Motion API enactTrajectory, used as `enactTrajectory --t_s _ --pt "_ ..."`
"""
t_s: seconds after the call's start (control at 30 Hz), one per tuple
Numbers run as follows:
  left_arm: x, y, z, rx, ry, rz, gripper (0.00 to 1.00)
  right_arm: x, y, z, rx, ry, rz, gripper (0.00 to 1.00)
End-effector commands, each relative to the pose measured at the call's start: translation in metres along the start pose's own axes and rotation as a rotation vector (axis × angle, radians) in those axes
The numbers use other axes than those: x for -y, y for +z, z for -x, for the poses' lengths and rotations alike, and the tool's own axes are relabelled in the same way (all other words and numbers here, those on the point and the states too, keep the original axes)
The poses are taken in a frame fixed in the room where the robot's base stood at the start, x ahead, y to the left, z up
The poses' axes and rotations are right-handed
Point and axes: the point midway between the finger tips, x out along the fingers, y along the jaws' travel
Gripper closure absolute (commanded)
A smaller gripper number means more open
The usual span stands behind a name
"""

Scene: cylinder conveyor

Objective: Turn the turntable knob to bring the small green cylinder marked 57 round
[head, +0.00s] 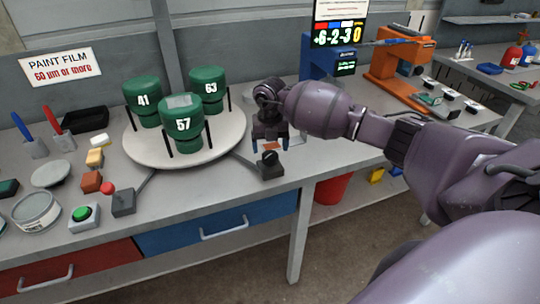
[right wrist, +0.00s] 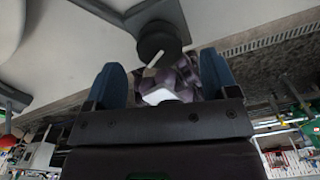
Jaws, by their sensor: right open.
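A round pale turntable (head: 222,146) carries three green cylinders marked 41 (head: 143,100), 63 (head: 209,86) and 57 (head: 184,125). Cylinder 57 is at the front, with a grey patch on its top. The black knob (head: 269,157) sits on a dark box at the bench's front edge, right of the turntable. My right gripper (head: 270,145) points down, just behind and above the knob. In the right wrist view the knob (right wrist: 158,42) shows a white line and lies beyond the open blue fingers (right wrist: 160,85), not between them. My left gripper is out of view.
A second dark box with a red knob (head: 107,188) stands at the turntable's front left. A green button (head: 81,213), a tin (head: 36,210) and small blocks lie left. Blue (head: 335,60) and orange (head: 398,65) machines stand at right behind my arm.

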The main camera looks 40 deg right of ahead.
Motion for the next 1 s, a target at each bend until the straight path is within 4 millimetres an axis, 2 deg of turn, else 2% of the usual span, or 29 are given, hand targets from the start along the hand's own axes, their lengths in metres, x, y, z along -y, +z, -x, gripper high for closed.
enactTrajectory --t_s 0.1,0.3,0.67,0.77,1.0 --pt "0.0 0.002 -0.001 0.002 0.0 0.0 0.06 0.0 -0.001 -0.019 -0.002 0.0 -0.001 0.2" --pt "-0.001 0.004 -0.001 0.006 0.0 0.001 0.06 0.0 0.0 -0.036 -0.001 0.0 0.0 0.2" --pt "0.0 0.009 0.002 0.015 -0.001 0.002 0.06 0.0 0.0 -0.04 0.001 0.001 0.001 0.2" --pt "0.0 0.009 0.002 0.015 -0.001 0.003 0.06 0.0 0.0 -0.04 0.0 0.001 0.001 0.32" --pt "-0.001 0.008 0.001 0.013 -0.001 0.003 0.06 0.0 0.0 -0.04 0.0 0.001 0.001 0.69"
